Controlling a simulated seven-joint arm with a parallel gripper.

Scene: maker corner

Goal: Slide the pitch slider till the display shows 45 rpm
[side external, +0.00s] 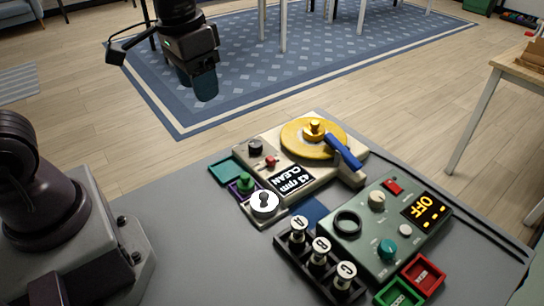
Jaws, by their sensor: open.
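The cream turntable (325,178) has a yellow platter and a blue arm. Its small black display (291,178) appears upside down and seems to read 43 rpm, with CLEAN on the other line. A small red slider knob (270,162), likely the pitch slider, stands on the deck between a dark round knob (255,147) and the display. My gripper (203,88) is up in the air at upper left, well apart from the turntable and touching nothing. It is open; its fingers overlap in this view.
A green-grey box (385,222) with an orange OFF display is right of the turntable. A black rack (295,262) holds pieces A, B and C. Red (424,274) and green (398,295) trays sit in front. Coloured pads and a white-topped piece (265,203) lie left of the deck.

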